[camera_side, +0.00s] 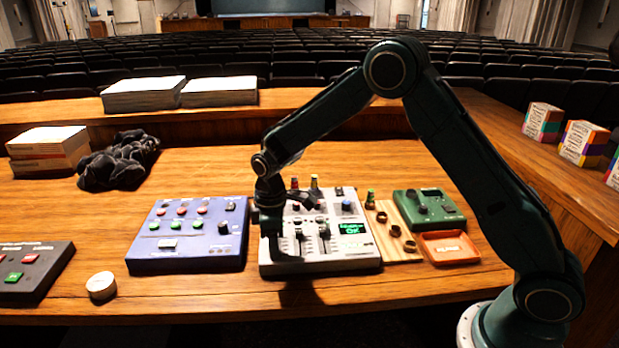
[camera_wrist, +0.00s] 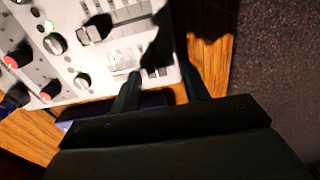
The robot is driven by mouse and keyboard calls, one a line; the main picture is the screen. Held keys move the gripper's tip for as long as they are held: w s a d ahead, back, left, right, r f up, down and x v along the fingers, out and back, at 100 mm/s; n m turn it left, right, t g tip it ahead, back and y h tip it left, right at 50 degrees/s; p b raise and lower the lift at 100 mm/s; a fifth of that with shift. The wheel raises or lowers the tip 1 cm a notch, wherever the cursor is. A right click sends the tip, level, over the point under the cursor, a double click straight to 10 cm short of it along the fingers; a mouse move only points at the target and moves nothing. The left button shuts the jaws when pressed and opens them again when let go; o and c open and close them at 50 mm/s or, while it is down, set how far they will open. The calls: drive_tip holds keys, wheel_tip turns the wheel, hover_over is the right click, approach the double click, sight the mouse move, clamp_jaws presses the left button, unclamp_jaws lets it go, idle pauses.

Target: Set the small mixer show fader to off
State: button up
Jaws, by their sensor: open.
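The small mixer (camera_side: 352,266) is a pale grey box with a green lit display, in the middle of the desk in the side view. Its face (camera_wrist: 112,62) fills the upper left of the wrist view, with knobs, slots and a dark fader cap (camera_wrist: 95,29). Two fader caps (camera_side: 324,231) show on its front half in the side view. I cannot read which one is the show fader. My gripper (camera_side: 273,246) is at the mixer's left front, low, and hides that corner. Its fingers (camera_wrist: 159,72) are apart and empty, near the mixer's edge.
A blue control box (camera_side: 190,262) stands close on the left. A wooden board with rings (camera_side: 395,240), a green device (camera_side: 430,208) and an orange tray (camera_side: 450,247) stand on the right. Bare desk lies in front.

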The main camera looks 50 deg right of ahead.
wheel_tip(320, 180, up, 13)
drive_tip(key=shift+f, duration=0.15)
idle(0.4)
drive_tip(key=shift+s, duration=0.1)
drive_tip(key=s+d+r+m+t, duration=0.1)
drive_tip(key=s+d+r+m, duration=0.1)
drive_tip(key=s+r, duration=0.45)
drive_tip(key=s+d+r+m+t, duration=0.2)
drive_tip(key=s+r, duration=0.4)
drive_tip(key=s, duration=0.2)
drive_tip(key=s+m+t, duration=0.1)
drive_tip(key=s+m, duration=0.1)
drive_tip(key=s, duration=0.6)
drive_tip(key=s+d+f+m+t, duration=0.1)
drive_tip(key=s+m, duration=0.2)
drive_tip(key=s, duration=0.6)
drive_tip(key=shift+d+f+t, duration=0.3)
